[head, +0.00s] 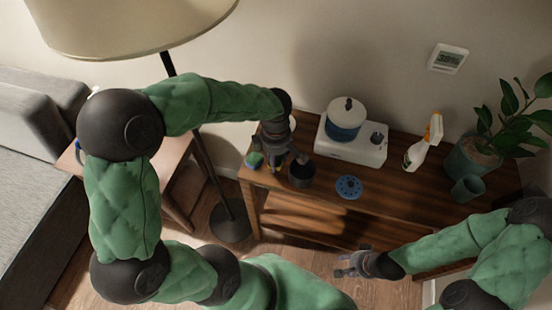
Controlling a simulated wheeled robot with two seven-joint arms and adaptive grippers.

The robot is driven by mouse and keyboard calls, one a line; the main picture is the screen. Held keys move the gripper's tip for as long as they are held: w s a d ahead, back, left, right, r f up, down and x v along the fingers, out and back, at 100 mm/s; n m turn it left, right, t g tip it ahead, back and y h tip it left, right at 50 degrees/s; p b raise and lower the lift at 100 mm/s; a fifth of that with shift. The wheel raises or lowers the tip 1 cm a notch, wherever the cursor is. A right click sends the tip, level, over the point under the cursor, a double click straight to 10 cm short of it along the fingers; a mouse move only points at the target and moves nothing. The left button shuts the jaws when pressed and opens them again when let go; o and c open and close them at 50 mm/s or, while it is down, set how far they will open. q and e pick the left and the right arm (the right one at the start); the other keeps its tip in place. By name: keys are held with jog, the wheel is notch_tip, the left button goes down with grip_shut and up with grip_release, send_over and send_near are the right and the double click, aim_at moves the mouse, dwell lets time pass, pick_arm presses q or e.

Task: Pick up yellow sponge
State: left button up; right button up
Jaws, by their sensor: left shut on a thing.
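My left gripper (276,162) reaches down to the left end of the wooden cabinet top. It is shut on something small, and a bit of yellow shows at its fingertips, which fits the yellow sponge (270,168). Most of the sponge is hidden by the fingers, and I cannot tell whether it touches the wood. My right gripper (346,265) is low in front of the cabinet, with its fingers apart and nothing between them.
Beside the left gripper are a small green and blue item (254,160) and a dark cup (301,173). A blue perforated disc (349,187), a white appliance (350,146), a spray bottle (420,150), a green cup (467,189) and a potted plant (477,157) stand further right. A lamp (130,22) is at left.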

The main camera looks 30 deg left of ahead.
pick_arm(q)
jog(key=s+d+r+p, duration=0.2)
jog(key=s+r+p, duration=0.3)
jog(key=s+r, duration=0.4)
jog(key=shift+s+d, duration=0.3)
jog(key=shift+s, duration=1.85)
jog(key=shift+r, duration=0.1)
jog(key=c, duration=0.4)
jog(key=shift+c, duration=0.2)
